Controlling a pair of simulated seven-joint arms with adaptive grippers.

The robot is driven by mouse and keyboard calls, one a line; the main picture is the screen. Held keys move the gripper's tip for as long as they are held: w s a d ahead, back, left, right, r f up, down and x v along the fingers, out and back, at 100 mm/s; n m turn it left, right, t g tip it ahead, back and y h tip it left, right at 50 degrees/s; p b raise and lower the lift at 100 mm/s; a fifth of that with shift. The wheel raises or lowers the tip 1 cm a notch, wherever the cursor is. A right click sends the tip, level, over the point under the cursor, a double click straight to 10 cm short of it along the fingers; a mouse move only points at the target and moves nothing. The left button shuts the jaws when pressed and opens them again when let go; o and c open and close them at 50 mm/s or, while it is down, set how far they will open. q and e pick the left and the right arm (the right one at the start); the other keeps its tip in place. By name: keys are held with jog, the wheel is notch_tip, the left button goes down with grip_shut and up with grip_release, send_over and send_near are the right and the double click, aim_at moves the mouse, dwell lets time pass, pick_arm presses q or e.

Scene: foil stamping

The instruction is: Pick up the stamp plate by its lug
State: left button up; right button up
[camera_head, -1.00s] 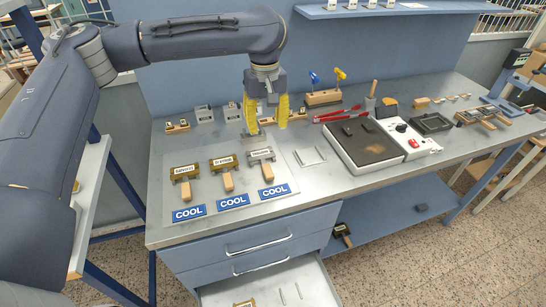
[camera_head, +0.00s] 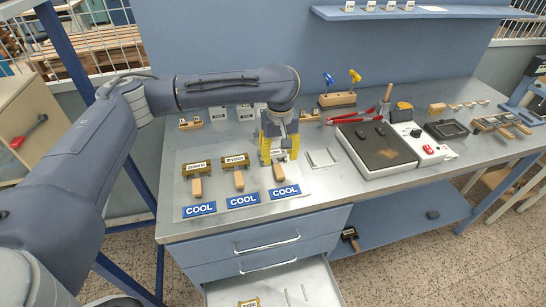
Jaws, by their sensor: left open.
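Three stamp plates with wooden handles lie in a row on a pale board (camera_head: 220,205). The left one (camera_head: 196,168) and the middle one (camera_head: 235,160) have brass-coloured heads with lettered labels. The right one shows mainly its wooden handle (camera_head: 279,173); its silver head is mostly hidden by my left gripper (camera_head: 280,157). That gripper is open, its yellow fingers pointing down on either side of this head. I cannot tell whether they touch it, and no lug can be made out. My right gripper is not in view.
Blue COOL labels (camera_head: 243,200) lie along the board's front. A hot plate unit (camera_head: 376,150) stands to the right, with red-handled pliers (camera_head: 352,117) behind it. A wooden block with blue and yellow tools (camera_head: 338,99) stands at the back. An open drawer (camera_head: 275,288) juts out below.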

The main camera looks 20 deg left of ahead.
aim_at(278, 167)
pick_arm(q)
jog(key=shift+a+f, duration=0.1)
jog(key=shift+f, duration=2.7)
grip_shut()
